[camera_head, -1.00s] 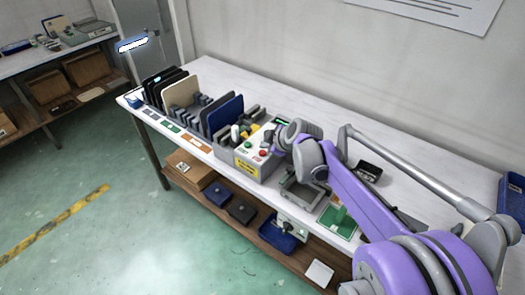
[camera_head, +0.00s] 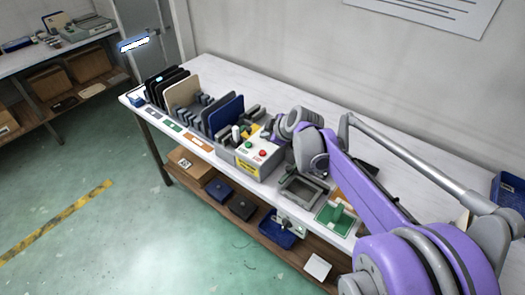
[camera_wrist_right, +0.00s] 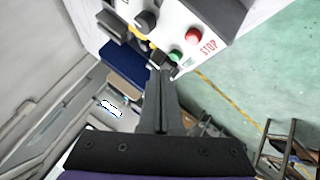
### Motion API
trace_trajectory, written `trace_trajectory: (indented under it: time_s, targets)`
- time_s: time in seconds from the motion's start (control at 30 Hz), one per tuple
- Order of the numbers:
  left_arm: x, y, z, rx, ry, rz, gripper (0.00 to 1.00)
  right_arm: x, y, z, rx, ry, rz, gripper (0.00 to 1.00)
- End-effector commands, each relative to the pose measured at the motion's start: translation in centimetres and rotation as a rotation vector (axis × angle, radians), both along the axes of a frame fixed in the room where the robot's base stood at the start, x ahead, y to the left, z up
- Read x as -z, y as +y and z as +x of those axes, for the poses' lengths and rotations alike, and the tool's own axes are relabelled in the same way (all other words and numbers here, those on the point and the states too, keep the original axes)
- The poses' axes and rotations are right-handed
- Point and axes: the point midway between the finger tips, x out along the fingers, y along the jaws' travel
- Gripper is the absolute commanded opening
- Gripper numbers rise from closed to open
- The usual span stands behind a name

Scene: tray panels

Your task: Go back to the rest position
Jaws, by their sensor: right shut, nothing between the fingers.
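My right arm comes in from the right in the head view, with its grey wrist over the table behind the button box (camera_head: 258,160). My right gripper (camera_wrist_right: 160,75) is shut and empty in the right wrist view. Its dark fingertips show close to the box's green button in that picture; whether they touch it I cannot tell. The box also shows in the wrist view (camera_wrist_right: 215,18), with a red STOP button. In the head view the fingers are small and partly hidden by the wrist. My left gripper is in neither view.
The white table (camera_head: 290,85) has free room along the wall. Upright panels, including a blue one (camera_head: 226,117), stand in racks left of the box. A grey frame (camera_head: 303,190) and a green fixture (camera_head: 336,218) lie to its right. A blue bin (camera_head: 508,190) stands far right.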

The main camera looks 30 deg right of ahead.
Motion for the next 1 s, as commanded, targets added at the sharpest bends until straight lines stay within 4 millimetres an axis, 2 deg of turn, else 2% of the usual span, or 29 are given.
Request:
trace_trajectory:
  time_s: [0.5, 0.63, 0.77, 0.9, 1.0]
  targets:
    - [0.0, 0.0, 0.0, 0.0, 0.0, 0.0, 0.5, 0.0, 0.0, 0.0, 0.0, 0.0, 0.0, 0.0]
    - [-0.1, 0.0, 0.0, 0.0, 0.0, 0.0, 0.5, -0.1, 1.3, -1.0, 0.016, 0.016, 0.027, 0.0]
    - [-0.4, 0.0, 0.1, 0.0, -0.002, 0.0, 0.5, 0.1, 5.2, -4.7, 0.083, 0.078, 0.115, 0.0]
    - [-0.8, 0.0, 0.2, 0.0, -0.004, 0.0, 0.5, 1.3, 10.3, -11.5, 0.224, 0.181, 0.239, 0.0]
    - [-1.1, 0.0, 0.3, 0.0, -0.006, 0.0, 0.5, 2.7, 12.8, -16.5, 0.347, 0.245, 0.314, 0.0]
